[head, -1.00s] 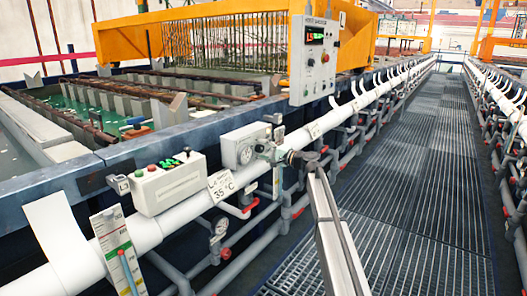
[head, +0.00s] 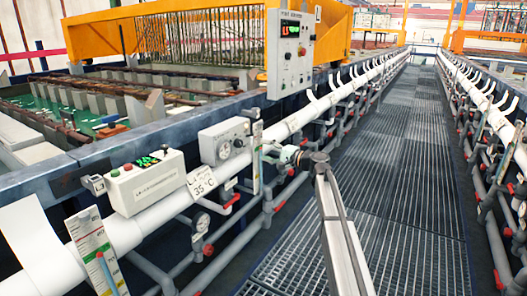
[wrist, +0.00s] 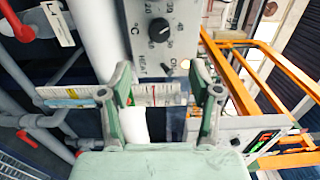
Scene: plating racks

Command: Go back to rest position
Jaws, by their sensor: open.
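My gripper (head: 272,156) is at the end of my arm, beside the white pipe along the tank edge. In the wrist view its two green-padded fingers (wrist: 162,86) stand apart with nothing held between them. A grey box with a black dial (head: 223,141) is just left of my gripper in the head view. The dial panel (wrist: 160,32) shows beyond the fingertips in the wrist view. A white scale strip (wrist: 155,95) lies behind the fingers, partly hidden by them; I cannot tell how far away it is.
A white box with red and green buttons (head: 146,183) sits on the pipe (head: 112,238). A control panel (head: 290,52) stands farther back. Grey piping with red valve handles runs below. The grated walkway (head: 385,165) is clear, with another pipe row at right.

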